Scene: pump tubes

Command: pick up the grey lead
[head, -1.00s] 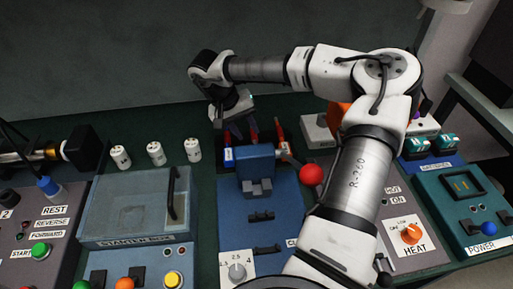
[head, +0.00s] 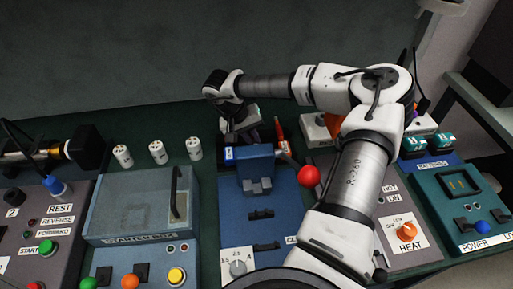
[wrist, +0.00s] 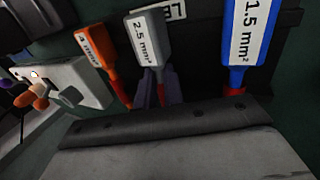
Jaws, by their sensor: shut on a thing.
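The grey lead (wrist: 149,42), labelled 2.5 mm², is upright in the middle of the wrist view, with a red lower part. My gripper (wrist: 160,92) has its dark fingers on either side of that red part and is shut on the lead. An orange lead (wrist: 95,55) stands to its left and a blue 1.5 mm² lead (wrist: 248,40) to its right. In the head view my gripper is low behind the blue block (head: 250,160), with its fingertips and the grey lead largely hidden. The orange-red lead (head: 279,128) shows just right of it.
A lever with a red ball (head: 309,177) sticks out right of the blue block. Several white cylinders (head: 157,152) stand to the left, behind a grey-blue box (head: 130,215). The HEAT panel (head: 400,232) lies to the right.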

